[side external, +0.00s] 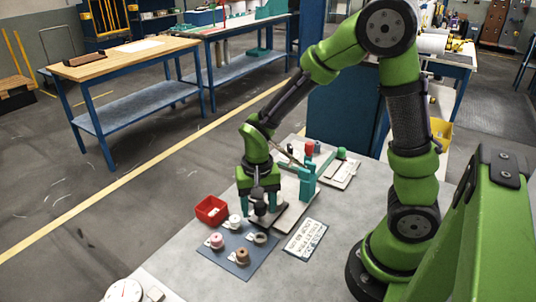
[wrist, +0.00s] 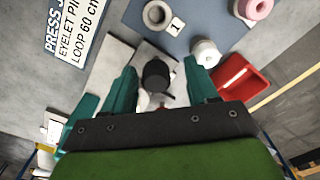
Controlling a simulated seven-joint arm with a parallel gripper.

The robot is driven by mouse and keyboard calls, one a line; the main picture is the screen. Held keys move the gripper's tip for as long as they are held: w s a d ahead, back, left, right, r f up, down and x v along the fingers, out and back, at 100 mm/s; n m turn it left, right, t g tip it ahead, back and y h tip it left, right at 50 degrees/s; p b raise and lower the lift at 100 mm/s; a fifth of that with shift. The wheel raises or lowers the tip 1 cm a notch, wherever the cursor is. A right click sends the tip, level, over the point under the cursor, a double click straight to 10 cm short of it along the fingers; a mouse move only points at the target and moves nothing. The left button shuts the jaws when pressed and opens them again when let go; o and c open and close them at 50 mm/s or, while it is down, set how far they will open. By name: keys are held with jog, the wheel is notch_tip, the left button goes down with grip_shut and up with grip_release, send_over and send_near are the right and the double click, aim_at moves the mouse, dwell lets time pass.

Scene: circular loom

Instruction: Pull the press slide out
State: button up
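The press has a teal upright (side external: 306,183) on a pale base, just right of my gripper in the side view. A black round knob (wrist: 157,76) stands on a pale plate (wrist: 150,52) that looks like the press slide; the knob is dark and partly hidden in the side view (side external: 260,209). My gripper (side external: 261,212) points down over the knob. In the wrist view its two teal fingers are apart, one each side of the knob, with gaps visible. My gripper (wrist: 160,67) is open; my palm hides the rest of the press.
A blue-grey mat (side external: 238,259) with several spools lies in front, beside a red bin (side external: 211,210). A printed card (side external: 305,240) lies to the right.

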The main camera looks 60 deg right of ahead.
notch_tip(320, 180, up, 17)
dwell(0.6)
